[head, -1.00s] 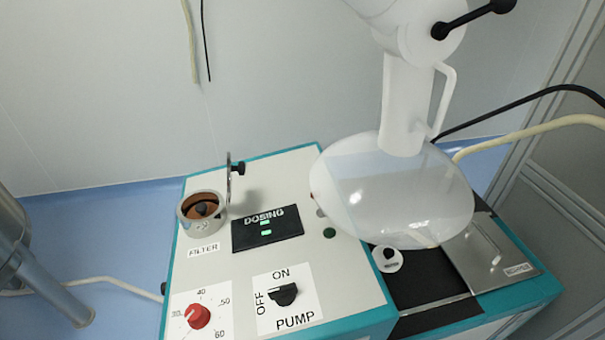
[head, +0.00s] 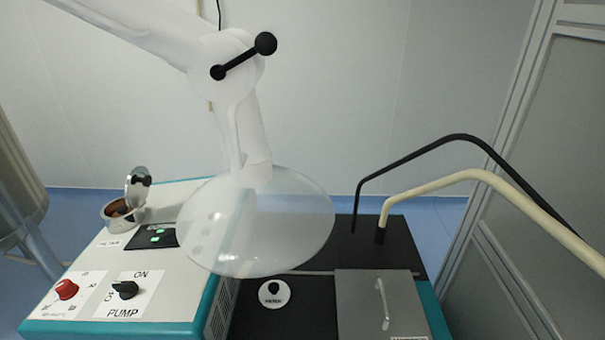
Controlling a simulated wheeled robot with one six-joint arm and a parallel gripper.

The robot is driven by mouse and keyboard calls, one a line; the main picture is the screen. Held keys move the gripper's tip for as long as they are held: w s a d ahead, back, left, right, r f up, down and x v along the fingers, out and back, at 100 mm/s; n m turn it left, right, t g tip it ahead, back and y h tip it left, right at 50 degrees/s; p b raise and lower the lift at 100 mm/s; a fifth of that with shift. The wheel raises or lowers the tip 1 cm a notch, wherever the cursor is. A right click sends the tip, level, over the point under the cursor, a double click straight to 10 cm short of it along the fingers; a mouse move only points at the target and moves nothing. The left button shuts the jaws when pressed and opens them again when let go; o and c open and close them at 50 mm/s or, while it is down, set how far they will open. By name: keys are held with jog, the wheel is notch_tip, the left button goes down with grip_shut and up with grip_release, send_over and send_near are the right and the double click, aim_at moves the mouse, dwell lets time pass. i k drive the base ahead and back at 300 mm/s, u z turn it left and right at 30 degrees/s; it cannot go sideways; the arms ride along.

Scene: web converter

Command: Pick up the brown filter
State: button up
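The brown filter (head: 118,209) sits inside a round metal holder (head: 108,220) at the far left of the white machine top. The holder's round lid (head: 138,186) stands open, tilted up, with a black knob on it. Only a small part of the brown filter shows between the holder's rim and the lid. My gripper is not in view.
A clear dome on a white jointed arm (head: 255,220) hangs over the middle of the machine. The pump switch (head: 125,289) and red dial (head: 66,289) are at front left. A metal cover with handle (head: 380,305) and black and cream hoses (head: 470,175) are at right.

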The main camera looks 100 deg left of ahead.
aim_at(122, 210)
jog(key=u, duration=4.4)
jog(key=k, duration=1.35)
jog(key=u, duration=0.55)
jog(key=i, duration=0.65)
jog(key=u, duration=0.55)
jog(key=i, duration=1.4)
jog(key=z, duration=0.7)
